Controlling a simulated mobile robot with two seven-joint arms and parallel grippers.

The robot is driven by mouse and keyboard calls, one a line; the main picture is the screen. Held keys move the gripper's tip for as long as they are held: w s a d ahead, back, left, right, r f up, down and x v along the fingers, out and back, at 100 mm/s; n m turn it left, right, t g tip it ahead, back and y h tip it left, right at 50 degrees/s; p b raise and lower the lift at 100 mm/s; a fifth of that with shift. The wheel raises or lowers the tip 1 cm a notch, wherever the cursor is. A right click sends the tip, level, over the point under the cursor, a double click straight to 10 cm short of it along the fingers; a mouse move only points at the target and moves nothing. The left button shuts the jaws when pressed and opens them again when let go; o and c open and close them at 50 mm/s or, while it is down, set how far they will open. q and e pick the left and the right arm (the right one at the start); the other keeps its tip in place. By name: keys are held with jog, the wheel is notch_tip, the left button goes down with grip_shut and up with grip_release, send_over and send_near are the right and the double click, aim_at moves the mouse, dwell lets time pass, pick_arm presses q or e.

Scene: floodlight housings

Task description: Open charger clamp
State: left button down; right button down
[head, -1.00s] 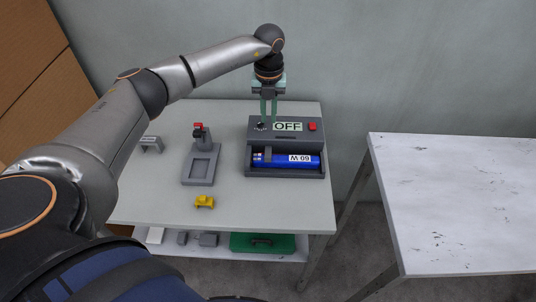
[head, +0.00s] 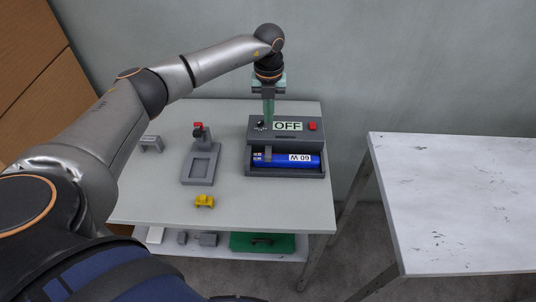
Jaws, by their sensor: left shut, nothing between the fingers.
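The charger (head: 258,140) is a dark grey box at the back right of the table. It has a label reading OFF (head: 288,126), a red button (head: 313,126) and a small dark knob (head: 260,125). A blue battery labelled 60 W (head: 285,160) lies in its front bay. A small grey clamp piece (head: 268,154) crosses the battery's left end. My left gripper (head: 269,122) points down with its greenish fingers together, empty, just right of the knob. I cannot tell whether the fingertips touch the charger. My right gripper is not in view.
A grey fixture with a red-topped clamp (head: 200,165) stands left of the charger. A yellow part (head: 204,201) and a grey bracket (head: 151,144) lie on the table (head: 270,210). A green case (head: 263,243) is on the lower shelf. A bare white table (head: 460,190) stands at right.

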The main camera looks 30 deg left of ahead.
pick_arm(q)
jog(key=shift+r, duration=0.1)
dwell(0.5)
notch_tip(320, 180, up, 7)
jog(key=p, duration=0.4)
dwell(0.3)
dwell(0.4)
